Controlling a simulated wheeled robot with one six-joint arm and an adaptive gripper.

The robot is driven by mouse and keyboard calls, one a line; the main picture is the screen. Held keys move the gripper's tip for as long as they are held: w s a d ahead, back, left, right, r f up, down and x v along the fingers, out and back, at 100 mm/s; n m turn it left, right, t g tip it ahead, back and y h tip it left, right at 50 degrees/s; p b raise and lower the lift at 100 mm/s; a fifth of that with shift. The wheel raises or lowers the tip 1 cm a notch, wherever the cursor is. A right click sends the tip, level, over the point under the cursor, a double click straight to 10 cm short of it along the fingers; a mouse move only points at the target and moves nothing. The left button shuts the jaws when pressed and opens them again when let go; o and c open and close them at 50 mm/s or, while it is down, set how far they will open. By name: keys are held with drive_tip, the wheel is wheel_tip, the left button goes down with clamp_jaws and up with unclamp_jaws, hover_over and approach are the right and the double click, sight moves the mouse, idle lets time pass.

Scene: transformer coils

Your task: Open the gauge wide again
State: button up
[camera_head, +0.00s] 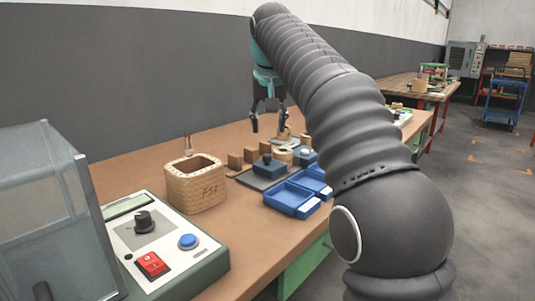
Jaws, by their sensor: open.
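My gripper (269,127) is open, with its two dark fingers apart and pointing down above the far part of the brown bench. Nothing shows between the fingers. A round tan part stands below the gripper, partly behind the right finger.
Small wooden blocks (235,161) stand behind. A control box with a red switch (152,265) and a clear cabinet (50,220) fill the near left. My arm hides the bench's right side.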

sight(267, 155)
drive_tip(key=b+x, duration=0.2)
drive_tip(key=x, duration=0.8)
clamp_jaws()
